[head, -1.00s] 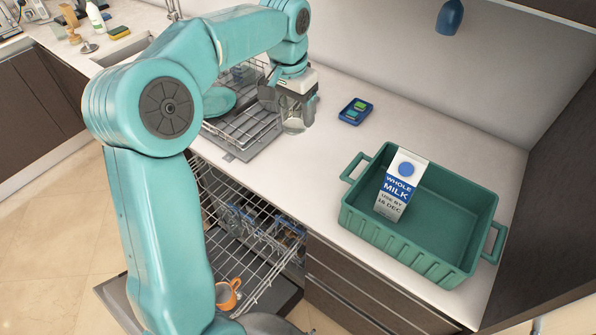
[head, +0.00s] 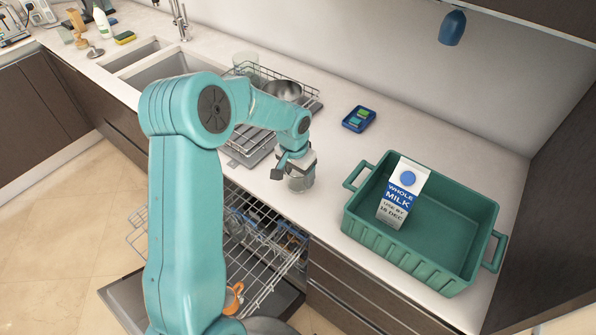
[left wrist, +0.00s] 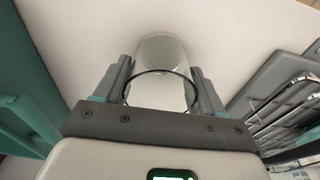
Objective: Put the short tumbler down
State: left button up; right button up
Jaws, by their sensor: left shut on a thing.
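The short tumbler (head: 302,181) is clear glass and stands upright, low over or on the white counter just right of the dish rack in the head view; I cannot tell if its base touches. My left gripper (head: 297,170) is shut on it from above. In the left wrist view the tumbler (left wrist: 162,75) sits between the two fingers of the left gripper (left wrist: 162,85), with its rim towards the palm. My right gripper is not in view.
A green crate (head: 400,255) with a milk carton (head: 402,195) stands to the right. A blue tray (head: 359,118) lies behind. The dish rack (head: 250,145) holds a metal bowl (head: 283,91). Below, the dishwasher (head: 265,250) is open. Bare counter (head: 335,155) surrounds the tumbler's right side.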

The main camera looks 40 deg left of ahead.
pick_arm(q)
jog(key=shift+d, duration=0.15)
jog(key=shift+f+b, duration=0.15)
jog(key=shift+b, duration=0.15)
jog(key=o, duration=1.2)
jog(key=shift+r, duration=0.45)
jog(key=r, duration=0.3)
jog(key=s+r, duration=0.1)
jog(key=r, duration=0.7)
jog(key=shift+s+r+b, duration=0.25)
jog(key=shift+b, duration=0.15)
